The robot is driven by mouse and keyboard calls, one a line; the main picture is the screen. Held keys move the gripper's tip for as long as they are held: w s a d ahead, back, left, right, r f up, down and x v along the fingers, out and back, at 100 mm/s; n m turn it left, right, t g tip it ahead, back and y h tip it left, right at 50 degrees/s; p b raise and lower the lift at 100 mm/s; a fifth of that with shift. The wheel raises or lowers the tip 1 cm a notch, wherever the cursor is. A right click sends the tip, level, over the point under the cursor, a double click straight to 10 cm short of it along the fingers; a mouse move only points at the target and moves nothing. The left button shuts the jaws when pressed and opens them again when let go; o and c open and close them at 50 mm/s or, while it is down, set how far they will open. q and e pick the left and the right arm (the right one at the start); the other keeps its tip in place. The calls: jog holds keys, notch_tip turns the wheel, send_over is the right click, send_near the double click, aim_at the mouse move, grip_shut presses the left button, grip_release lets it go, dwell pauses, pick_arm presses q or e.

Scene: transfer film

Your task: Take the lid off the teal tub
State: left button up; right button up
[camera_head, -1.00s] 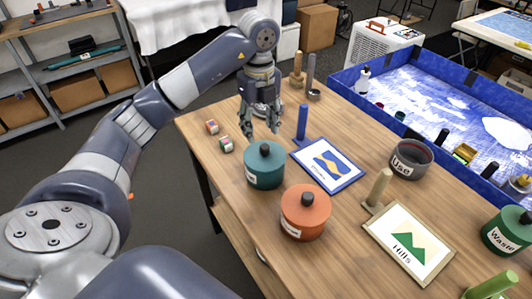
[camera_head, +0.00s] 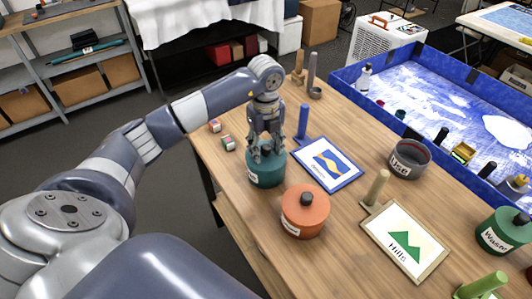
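The teal tub (camera_head: 266,179) stands on the wooden table, with a white label on its side and its lid on. The lid has a dark knob, now partly covered by my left gripper (camera_head: 267,154). The gripper points down over the lid from the far side, with its fingers spread on either side of the knob. I cannot tell whether the fingers touch the knob. My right gripper is not in view.
An orange lidded tub (camera_head: 304,214) stands close in front. Two small blocks (camera_head: 228,143) are at the left edge. A grey "Use" pot (camera_head: 410,160) is further right.

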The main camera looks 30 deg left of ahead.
aim_at(266, 146)
pick_arm(q)
jog(key=c, duration=0.9)
jog(key=shift+w+r+b, duration=0.1)
jog(key=shift+r+b, duration=0.35)
jog(key=shift+r, duration=0.1)
notch_tip(266, 146, up, 2)
jog(key=shift+r+b, duration=0.15)
jog(key=shift+b, duration=0.6)
jog(key=s+b, duration=0.1)
jog(key=s, duration=0.4)
jog(key=s+r+b, duration=0.1)
jog(key=s+b, duration=0.1)
jog(key=s, duration=0.3)
jog(key=s+b, duration=0.2)
jog(key=s, duration=0.4)
jog(key=shift+s+d+r, duration=0.1)
jog(key=shift+d+r, duration=0.15)
jog(key=shift+r, duration=0.1)
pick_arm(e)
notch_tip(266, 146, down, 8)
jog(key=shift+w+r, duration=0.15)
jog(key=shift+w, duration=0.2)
